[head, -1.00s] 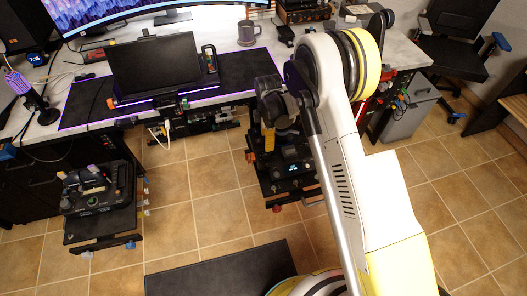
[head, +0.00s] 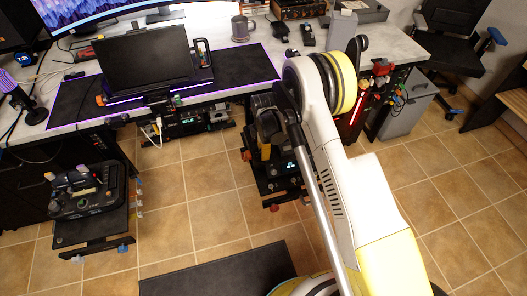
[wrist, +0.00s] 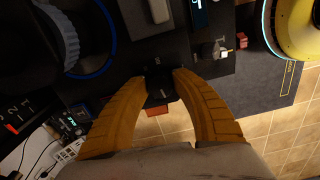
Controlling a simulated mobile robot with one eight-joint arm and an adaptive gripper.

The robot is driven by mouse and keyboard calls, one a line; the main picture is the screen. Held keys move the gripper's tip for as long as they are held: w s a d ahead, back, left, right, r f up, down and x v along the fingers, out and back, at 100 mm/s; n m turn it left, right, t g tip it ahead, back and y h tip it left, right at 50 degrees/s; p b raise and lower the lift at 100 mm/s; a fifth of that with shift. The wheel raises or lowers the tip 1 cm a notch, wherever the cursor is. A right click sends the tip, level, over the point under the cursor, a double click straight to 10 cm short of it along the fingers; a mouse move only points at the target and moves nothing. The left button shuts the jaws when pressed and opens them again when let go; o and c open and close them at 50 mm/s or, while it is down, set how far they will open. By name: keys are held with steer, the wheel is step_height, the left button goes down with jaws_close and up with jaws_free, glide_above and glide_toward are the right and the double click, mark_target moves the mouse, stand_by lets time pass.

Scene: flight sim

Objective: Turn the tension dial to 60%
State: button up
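My gripper's two orange fingers (wrist: 161,78) come up from the bottom of the wrist view, with a clear gap between their tips. A small dark block with faint white marks (wrist: 161,90) shows in that gap; I cannot tell whether it is the tension dial or whether the fingers touch it. In the head view, my gripper is mostly hidden by my arm above the black control unit (head: 268,190) right of the laptop. This unit has a small lit display, which also appears at the top of the wrist view (wrist: 199,12). No percentage is readable.
A large dark round part with a blue ring (wrist: 92,70) is at the wrist view's upper left. A small lever with a white and yellow tip (wrist: 222,54) is to the right. Another control unit (head: 88,190) stands at left. Tiled floor (head: 190,215) lies between the units.

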jaws_close()
steer(key=shift+m, duration=0.3)
steer(key=m, duration=0.6)
steer(key=shift+s+m, duration=0.1)
steer(key=shift+m, duration=0.2)
steer(key=m, duration=1.1)
steer(key=shift+m, duration=0.4)
steer(key=m, duration=0.4)
steer(key=shift+a+m, duration=0.1)
steer(key=shift+m, duration=0.2)
